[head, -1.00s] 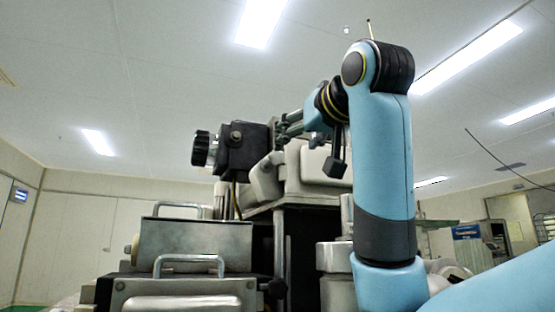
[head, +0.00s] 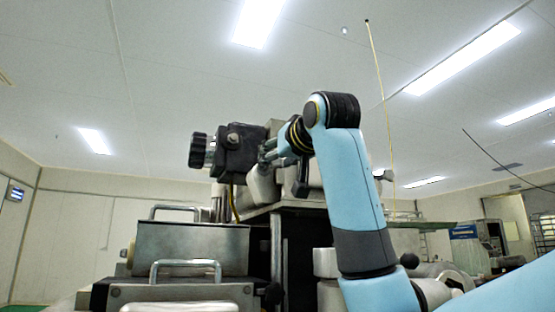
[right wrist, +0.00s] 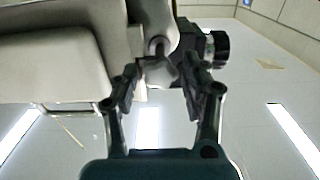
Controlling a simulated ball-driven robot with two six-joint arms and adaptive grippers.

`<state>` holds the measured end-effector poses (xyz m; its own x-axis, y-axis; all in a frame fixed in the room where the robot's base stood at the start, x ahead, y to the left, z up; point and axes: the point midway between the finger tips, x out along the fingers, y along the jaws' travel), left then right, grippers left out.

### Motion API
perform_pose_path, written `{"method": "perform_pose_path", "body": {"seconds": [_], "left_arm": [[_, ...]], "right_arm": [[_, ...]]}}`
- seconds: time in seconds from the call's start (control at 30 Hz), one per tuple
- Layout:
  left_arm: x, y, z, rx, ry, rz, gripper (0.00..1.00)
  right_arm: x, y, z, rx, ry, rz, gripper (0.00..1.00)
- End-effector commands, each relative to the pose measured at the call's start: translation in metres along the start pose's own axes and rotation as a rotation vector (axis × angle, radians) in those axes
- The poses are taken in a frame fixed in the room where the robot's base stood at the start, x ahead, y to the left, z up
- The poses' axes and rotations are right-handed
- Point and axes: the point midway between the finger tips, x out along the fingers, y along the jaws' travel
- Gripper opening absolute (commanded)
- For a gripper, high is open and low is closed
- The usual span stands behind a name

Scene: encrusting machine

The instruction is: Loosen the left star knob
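My right gripper (head: 267,152) is at the upper part of the machine, just right of a black box; it also shows in the right wrist view (right wrist: 160,76). Its two fingers are spread. A small grey lobed piece (right wrist: 160,70), which looks like a star knob, lies between or just beyond the fingertips, under a rounded grey bracket. I cannot tell whether the fingers touch it. In the head view this piece is hidden or too small to make out. My left gripper is not in view.
The black box (head: 238,158) carries a ridged black knob (head: 198,150) on its left; this knob also shows in the right wrist view (right wrist: 220,48). A large pale housing (right wrist: 50,65) fills the wrist view's upper left. Metal hoppers with handles (head: 190,245) stand below.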

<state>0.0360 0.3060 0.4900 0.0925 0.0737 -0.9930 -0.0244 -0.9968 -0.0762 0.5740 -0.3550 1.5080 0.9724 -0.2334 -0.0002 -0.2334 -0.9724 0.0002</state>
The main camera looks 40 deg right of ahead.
Motion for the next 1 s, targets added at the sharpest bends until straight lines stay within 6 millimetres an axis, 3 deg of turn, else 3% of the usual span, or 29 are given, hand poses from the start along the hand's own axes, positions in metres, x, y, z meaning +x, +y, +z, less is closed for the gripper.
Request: {"method": "perform_pose_path", "body": {"seconds": [0.03, 0.3, 0.67, 1.0], "left_arm": [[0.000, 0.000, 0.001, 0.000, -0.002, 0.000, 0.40], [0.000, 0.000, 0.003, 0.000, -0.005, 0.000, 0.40], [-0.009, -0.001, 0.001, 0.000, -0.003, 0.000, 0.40], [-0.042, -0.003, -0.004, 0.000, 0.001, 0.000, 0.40]], "right_arm": [[0.000, 0.000, 0.000, 0.000, 0.000, 0.000, 0.37], [0.000, 0.000, 0.000, 0.000, 0.000, 0.000, 0.03], [0.000, 0.000, -0.002, -0.064, -0.001, 0.000, 0.03], [0.000, 0.001, -0.004, -0.317, -0.003, -0.001, 0.03]]}}
